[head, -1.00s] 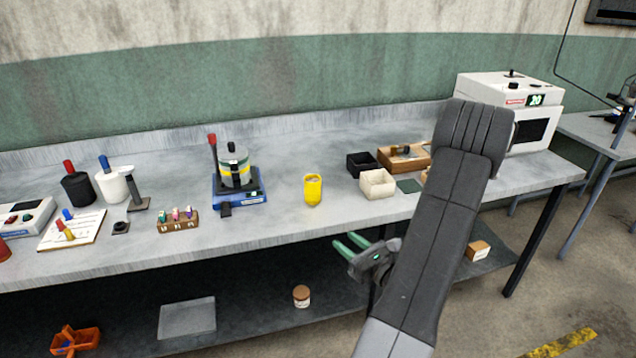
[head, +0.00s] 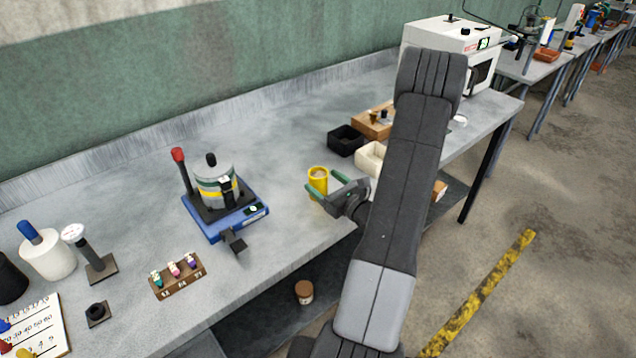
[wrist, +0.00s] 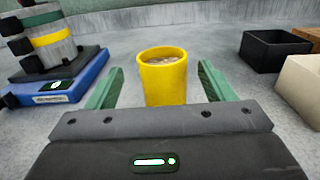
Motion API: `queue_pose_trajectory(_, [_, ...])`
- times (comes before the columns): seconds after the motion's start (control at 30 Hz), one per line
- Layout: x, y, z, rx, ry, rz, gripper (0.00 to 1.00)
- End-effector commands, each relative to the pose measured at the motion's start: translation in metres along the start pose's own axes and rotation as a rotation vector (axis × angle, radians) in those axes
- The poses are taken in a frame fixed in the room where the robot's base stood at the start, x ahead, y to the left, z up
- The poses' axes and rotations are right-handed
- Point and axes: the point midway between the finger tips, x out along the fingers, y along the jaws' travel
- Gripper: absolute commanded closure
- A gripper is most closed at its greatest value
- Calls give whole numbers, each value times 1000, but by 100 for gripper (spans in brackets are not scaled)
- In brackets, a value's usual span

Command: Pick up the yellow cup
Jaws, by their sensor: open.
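The yellow cup (head: 318,178) stands upright on the grey workbench near its front edge. It holds something brownish, which shows inside its rim in the wrist view (wrist: 163,76). My gripper (head: 325,190) is open, with its green fingers at the cup. In the wrist view the two fingers (wrist: 158,88) lie to the left and right of the cup, with a gap visible on each side. The cup's lower part is hidden behind the gripper body in the wrist view.
A blue-based device with a grey pot (head: 222,190) stands left of the cup. A black bin (head: 345,141) and a cream bin (head: 370,158) stand to the right. A wooden holder with small coloured pieces (head: 178,275) is at the front left. Bare bench surrounds the cup.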

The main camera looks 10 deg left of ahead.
Motion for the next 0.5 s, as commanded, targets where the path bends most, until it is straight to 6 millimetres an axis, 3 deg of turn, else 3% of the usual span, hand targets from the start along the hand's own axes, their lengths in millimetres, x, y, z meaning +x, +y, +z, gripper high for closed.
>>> queue_pose_trajectory(0.23, [15, -1, 5, -1, 0, 2, 24])
queue_pose_trajectory(0.5, [52, -2, 10, 0, 1, 3, 24])
